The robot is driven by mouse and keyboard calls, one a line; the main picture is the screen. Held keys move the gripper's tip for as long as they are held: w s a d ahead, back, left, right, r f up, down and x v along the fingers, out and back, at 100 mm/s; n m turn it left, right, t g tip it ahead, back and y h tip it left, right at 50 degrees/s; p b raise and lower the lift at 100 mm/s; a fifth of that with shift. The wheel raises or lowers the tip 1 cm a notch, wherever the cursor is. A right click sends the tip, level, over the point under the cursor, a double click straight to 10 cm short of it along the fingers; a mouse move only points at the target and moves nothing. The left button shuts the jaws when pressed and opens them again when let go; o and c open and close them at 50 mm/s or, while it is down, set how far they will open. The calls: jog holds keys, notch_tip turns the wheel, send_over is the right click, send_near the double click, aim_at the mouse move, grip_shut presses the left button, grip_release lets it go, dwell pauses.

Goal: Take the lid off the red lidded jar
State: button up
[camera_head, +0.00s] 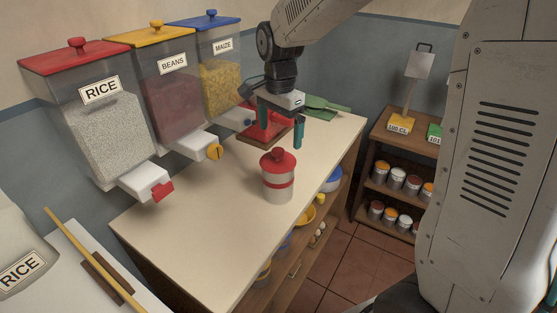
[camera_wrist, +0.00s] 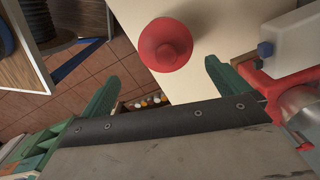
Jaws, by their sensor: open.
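The red lidded jar (camera_head: 278,188) stands upright on the pale counter, a whitish body with a red band. Its red lid (camera_head: 278,162) with a knob sits on top. In the wrist view the lid (camera_wrist: 165,45) shows from above, ahead of and roughly between the two green fingers; the jar body is hidden beneath it. My gripper (camera_head: 282,125) is open and empty, above the counter and behind the jar in the head view. Its fingers point down, apart from the lid. The fingers also frame the wrist view (camera_wrist: 163,85).
Rice (camera_head: 95,110), beans (camera_head: 165,90) and maize (camera_head: 219,80) dispensers hang along the left wall, spouts over the counter. A red device (camera_head: 258,131) on a wooden base stands behind the jar. The counter (camera_head: 205,240) in front is clear. A shelf (camera_head: 392,150) with several cans stands right.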

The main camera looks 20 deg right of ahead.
aim_at(278, 149)
jog(key=shift+w+f, duration=0.35)
jog(key=shift+f, duration=0.05)
jog(key=f, duration=0.7)
jog(key=shift+w+f, duration=0.2)
jog(key=shift+f, duration=0.1)
jog(key=c, duration=0.7)
